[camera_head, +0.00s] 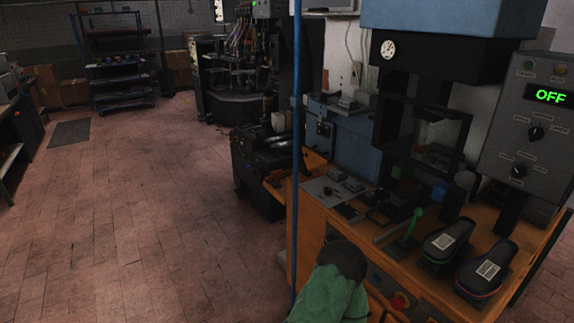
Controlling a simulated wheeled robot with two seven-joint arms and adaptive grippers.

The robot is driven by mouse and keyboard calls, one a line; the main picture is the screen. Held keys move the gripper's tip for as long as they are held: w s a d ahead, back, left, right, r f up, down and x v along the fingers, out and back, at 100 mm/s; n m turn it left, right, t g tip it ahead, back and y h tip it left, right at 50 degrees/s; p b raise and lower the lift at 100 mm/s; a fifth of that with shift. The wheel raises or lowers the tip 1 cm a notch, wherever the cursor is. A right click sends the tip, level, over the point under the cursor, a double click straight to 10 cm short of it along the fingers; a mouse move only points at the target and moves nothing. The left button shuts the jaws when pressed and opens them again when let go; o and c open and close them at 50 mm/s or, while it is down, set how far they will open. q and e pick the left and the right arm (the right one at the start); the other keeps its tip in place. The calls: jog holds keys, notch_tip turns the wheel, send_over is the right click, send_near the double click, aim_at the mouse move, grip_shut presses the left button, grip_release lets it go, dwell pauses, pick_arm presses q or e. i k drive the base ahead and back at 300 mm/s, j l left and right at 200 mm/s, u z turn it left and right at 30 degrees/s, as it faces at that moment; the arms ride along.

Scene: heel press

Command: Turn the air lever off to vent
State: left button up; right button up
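A green lever (411,226) stands tilted on the wooden bench, in front of the heel press (425,150). I cannot tell from its look alone whether it is the air lever. A round white gauge (388,49) is on the upper left of the press. A grey control box (525,135) at the right has two dark knobs and a display (550,96) reading OFF in green. Neither of my grippers can be made out in this view.
Two dark shoe-shaped pieces with white labels, one (440,244) left of the other (487,270), lie at the bench's right. A red button (399,302) is on the bench front. A blue vertical pole (296,130) crosses the view.

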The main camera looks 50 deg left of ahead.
aim_at(304, 163)
jog(key=u, duration=1.6)
jog(key=i+j+z, duration=0.3)
jog(key=z, duration=0.15)
jog(key=i+j+z, duration=0.2)
jog(key=j+z, duration=0.2)
jog(key=j, duration=0.15)
jog(key=i+j, duration=0.15)
jog(key=j, duration=0.25)
jog(key=i+j+z, duration=0.1)
jog(key=j, duration=0.35)
jog(key=i+j, duration=0.15)
jog(key=j, duration=0.25)
jog(key=i+j, duration=0.15)
jog(key=j, duration=0.3)
jog(key=i+j+z, duration=0.1)
jog(key=j, duration=0.3)
jog(key=i+j, duration=0.15)
jog(key=j, duration=0.3)
jog(key=z, duration=0.05)
